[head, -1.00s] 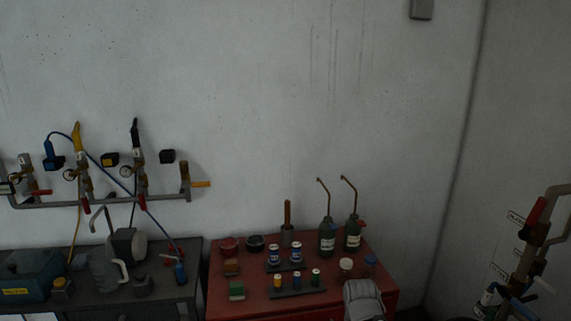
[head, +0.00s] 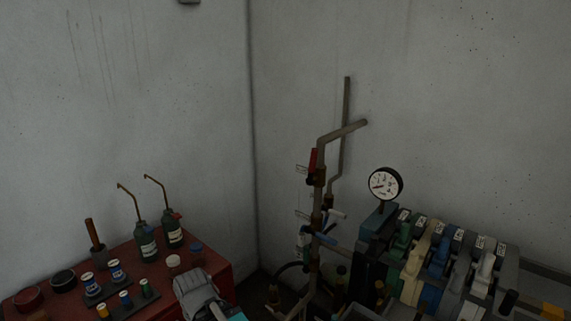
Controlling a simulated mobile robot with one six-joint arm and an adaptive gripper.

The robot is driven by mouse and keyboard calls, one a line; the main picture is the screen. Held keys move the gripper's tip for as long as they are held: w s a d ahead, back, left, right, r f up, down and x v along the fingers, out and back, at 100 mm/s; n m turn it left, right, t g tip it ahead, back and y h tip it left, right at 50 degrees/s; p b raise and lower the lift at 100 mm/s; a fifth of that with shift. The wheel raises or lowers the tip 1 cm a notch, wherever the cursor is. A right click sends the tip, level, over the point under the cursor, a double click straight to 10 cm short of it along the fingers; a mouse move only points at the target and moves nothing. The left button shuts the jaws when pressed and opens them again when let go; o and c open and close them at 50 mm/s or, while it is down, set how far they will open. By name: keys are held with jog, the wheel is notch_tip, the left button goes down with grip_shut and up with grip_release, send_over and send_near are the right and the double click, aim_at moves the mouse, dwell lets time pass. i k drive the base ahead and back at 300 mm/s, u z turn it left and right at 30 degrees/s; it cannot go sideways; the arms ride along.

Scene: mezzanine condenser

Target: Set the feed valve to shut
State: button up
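A vertical pipe stand (head: 317,200) rises in the corner, with valves one above another. The top valve has a red lever (head: 313,160) lying nearly upright along the pipe. Below it a white lever (head: 337,214) points out to the right, and a blue lever (head: 325,238) slants down to the right. Small white tags (head: 301,168) hang beside the valves; their words are too small to read, so I cannot tell which is the feed valve. My gripper is not in view. A grey rounded part at the bottom, with teal beside it, looks like my arm.
A red cabinet (head: 215,275) at lower left holds two oil cans (head: 146,241), tins and jars. At right a bench block carries several coloured levers (head: 437,257) and a round gauge (head: 384,185). Hoses and fittings crowd the stand's foot. The walls above are mostly bare.

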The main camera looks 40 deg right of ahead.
aim_at(306, 248)
jog(key=z, duration=1.2)
